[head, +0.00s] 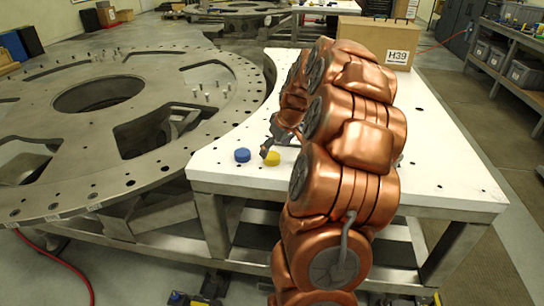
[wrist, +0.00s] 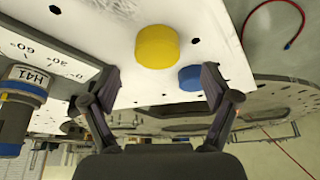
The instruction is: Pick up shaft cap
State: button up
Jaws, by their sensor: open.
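A yellow round cap (head: 272,160) and a blue round cap (head: 242,155) sit close together near the left edge of the white tabletop. Either could be the shaft cap. In the wrist view, the yellow cap (wrist: 157,47) lies ahead between the lines of the fingers, and the blue cap (wrist: 190,79) is beside it to the right, near the right fingertip. My gripper (wrist: 160,86) is open and empty, its fingers apart, touching neither cap as far as I can tell. In the head view, my gripper (head: 268,146) is small and partly hidden beside the yellow cap.
The white tabletop (head: 440,165) has small holes and is clear at right. A cardboard box labelled H39 (head: 376,45) stands at its back. A large grey turret plate (head: 60,110) lies at left. A cylinder labelled H41 (wrist: 20,105) shows in the wrist view.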

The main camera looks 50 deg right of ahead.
aim_at(272, 155)
jog(key=shift+d+p+x, duration=0.2)
jog(key=shift+p+x, duration=0.7)
jog(key=shift+x, duration=1.25)
jog(key=shift+r, duration=0.1)
jog(key=c, duration=1)
